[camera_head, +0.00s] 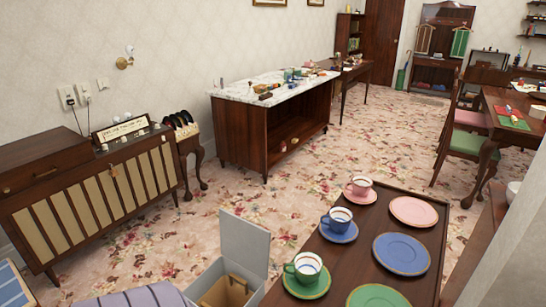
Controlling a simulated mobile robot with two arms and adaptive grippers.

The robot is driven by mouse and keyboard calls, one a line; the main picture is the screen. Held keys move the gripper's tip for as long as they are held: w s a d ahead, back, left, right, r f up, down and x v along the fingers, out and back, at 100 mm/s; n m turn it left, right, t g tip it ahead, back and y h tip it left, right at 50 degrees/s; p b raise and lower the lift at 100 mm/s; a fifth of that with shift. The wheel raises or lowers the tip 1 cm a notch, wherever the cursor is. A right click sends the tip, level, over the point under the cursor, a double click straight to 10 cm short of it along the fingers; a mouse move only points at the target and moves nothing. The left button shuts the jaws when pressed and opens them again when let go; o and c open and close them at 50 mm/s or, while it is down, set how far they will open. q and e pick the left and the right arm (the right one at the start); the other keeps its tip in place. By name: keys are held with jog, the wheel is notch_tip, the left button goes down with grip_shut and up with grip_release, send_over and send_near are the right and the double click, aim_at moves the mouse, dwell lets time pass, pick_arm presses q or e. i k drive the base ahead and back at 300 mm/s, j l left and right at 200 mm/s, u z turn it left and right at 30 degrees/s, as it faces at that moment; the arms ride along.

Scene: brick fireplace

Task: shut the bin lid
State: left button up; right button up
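A light grey bin (206,277) stands low at the bottom of the view, just left of the dark wooden table with the cups. Its lid (245,243) is open and stands up, tilted back on the far side. A brown item (228,291) shows inside the bin. The bottom of the bin is cut off by the picture's edge. Neither of my grippers is in view.
A dark table (344,262) with cups and plates stands close on the bin's right. A striped cushion-like thing (143,297) is at the lower left. A slatted cabinet (93,204) lines the left wall. Flowered carpet (180,235) is clear beyond the bin.

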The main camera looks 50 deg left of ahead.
aim_at(247, 243)
jog(key=k+u, duration=0.3)
jog(key=k+j+u, duration=0.25)
jog(key=u, duration=2.55)
jog(key=i+l+u, duration=0.15)
jog(key=i, duration=0.5)
jog(key=i+l+u, duration=0.15)
jog(key=i, duration=0.5)
jog(key=i+l+z, duration=0.1)
jog(key=i+z, duration=0.7)
jog(key=i, duration=0.15)
jog(key=i+j+z, duration=0.25)
jog(key=i+z, duration=0.15)
jog(key=i+l+z, duration=0.25)
jog(key=i+z, duration=0.2)
jog(key=i, duration=0.2)
jog(key=i+z, duration=0.45)
jog(key=i, duration=0.25)
jog(key=i+j+z, duration=0.3)
jog(key=i+z, duration=0.15)
jog(key=i, duration=0.2)
jog(key=i+z, duration=0.35)
jog(key=i+j+z, duration=0.7)
jog(key=i, duration=0.15)
jog(key=l+z, duration=0.1)
jog(key=z, duration=3.05)
